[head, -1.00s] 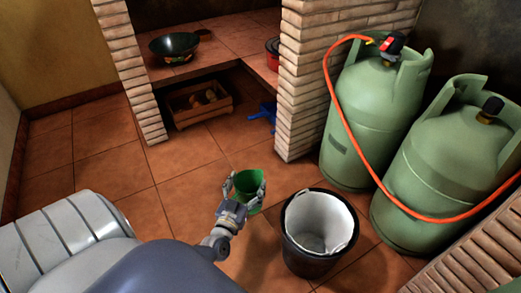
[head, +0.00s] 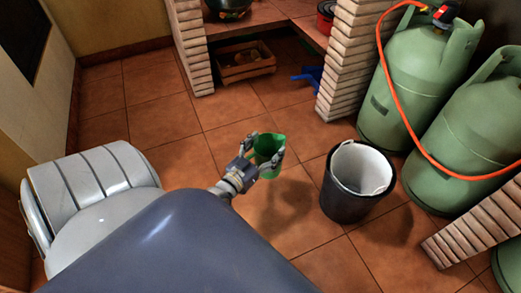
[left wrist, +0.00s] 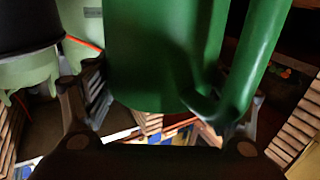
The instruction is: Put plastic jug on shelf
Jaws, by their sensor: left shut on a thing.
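The green plastic jug (head: 268,146) is held in my left gripper (head: 262,160), whose fingers close on it from both sides. It is above the tiled floor, left of the black bucket, with its open top up. In the left wrist view the jug (left wrist: 150,60) fills the middle and its handle (left wrist: 258,60) is on the right. The gripper's fingers (left wrist: 160,108) show at both sides of it. A low tiled counter (head: 262,14) between brick pillars is at the back; I cannot tell whether it is the shelf. My right gripper is not in view.
A black bucket with a white liner (head: 345,201) stands right of the jug. Green gas cylinders (head: 400,95) with an orange hose stand at the right. A wooden crate (head: 245,67) and a blue object (head: 310,74) are under the counter. The floor left of the jug is clear.

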